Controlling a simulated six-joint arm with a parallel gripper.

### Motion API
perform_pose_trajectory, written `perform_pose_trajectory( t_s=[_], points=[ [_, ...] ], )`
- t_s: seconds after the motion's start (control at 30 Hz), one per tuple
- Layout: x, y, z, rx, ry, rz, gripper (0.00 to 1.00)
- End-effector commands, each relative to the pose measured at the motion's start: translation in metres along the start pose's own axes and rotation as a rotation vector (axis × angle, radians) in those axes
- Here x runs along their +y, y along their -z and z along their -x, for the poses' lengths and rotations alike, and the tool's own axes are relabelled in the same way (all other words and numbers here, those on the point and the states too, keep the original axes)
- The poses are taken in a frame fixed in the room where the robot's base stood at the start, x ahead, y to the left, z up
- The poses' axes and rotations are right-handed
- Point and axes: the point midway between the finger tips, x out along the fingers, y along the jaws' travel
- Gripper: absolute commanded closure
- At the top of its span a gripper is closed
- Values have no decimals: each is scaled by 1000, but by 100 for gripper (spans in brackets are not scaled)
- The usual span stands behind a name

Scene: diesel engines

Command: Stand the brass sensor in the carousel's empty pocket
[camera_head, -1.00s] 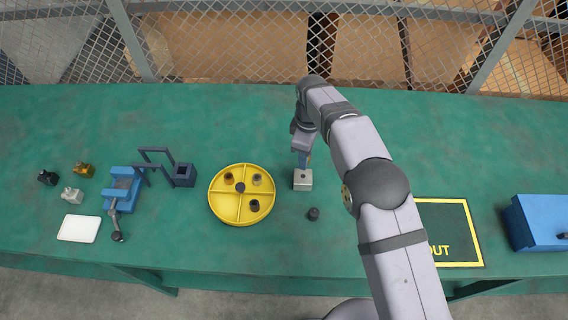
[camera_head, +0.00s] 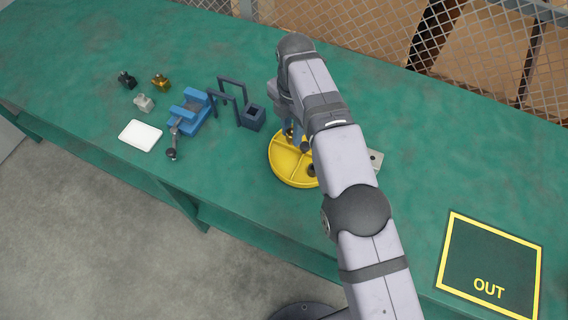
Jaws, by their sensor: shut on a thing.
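The yellow round carousel (camera_head: 290,175) stands on the green bench, its right side hidden behind my arm. Its lower-left pocket looks empty, and a dark part (camera_head: 311,170) stands in a pocket nearer the front.
A dark square holder (camera_head: 252,117) with a grey frame stands just left of the carousel. Further left are a blue fixture (camera_head: 190,112), a white plate (camera_head: 140,136) and small fittings (camera_head: 143,102). A silver block (camera_head: 375,160) is partly behind my arm. The OUT mat (camera_head: 488,265) lies right.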

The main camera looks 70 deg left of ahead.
Motion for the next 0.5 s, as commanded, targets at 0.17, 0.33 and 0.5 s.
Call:
perform_pose_trajectory(
  t_s=[0.17, 0.33, 0.5],
  points=[
    [8, 18, 0, 0, 0, 117, 100],
    [9, 20, -1, 0, 1, 136, 100],
    [8, 20, -21, 1, 3, 134, 100]
  ],
)
